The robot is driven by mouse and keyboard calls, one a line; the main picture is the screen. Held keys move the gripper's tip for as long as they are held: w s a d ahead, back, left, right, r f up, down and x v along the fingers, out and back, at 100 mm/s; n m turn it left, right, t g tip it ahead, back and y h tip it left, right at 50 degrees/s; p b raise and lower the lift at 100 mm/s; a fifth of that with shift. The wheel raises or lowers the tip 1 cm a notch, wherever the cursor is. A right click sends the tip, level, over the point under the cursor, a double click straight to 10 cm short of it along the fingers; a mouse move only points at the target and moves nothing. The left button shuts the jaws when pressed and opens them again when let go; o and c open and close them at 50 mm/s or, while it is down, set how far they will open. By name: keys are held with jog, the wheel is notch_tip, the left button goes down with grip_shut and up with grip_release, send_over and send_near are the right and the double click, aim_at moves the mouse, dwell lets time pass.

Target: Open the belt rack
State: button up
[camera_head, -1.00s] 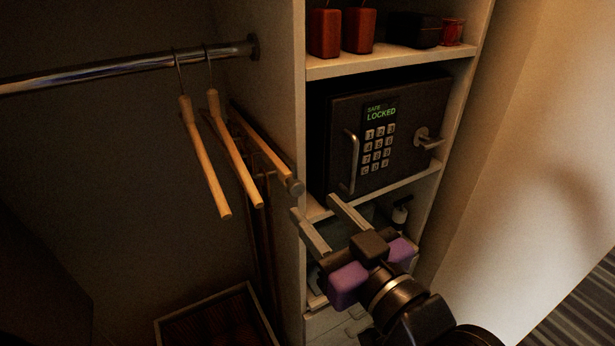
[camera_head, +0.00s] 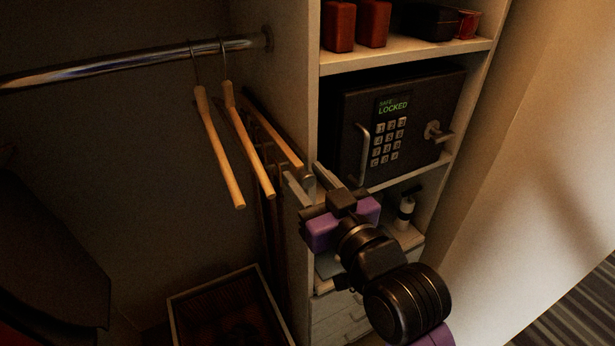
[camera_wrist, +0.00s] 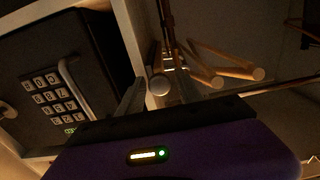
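The belt rack (camera_head: 270,130) is a wooden bar on the inner left side of the upright divider, with dark belts (camera_head: 272,215) hanging below it. My gripper (camera_head: 309,187) is open at that front end. One finger is left of the divider edge and one is right of it. I cannot tell whether either finger touches the rack.
Wooden hangers (camera_head: 218,150) hang from a metal rail (camera_head: 130,66) close left of the rack. The divider (camera_head: 290,75) stands beside my fingers. A locked safe (camera_head: 400,125) with a protruding handle is to the right. A tray (camera_head: 178,310) is below left.

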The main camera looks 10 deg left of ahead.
grip_shut()
dwell(1.2)
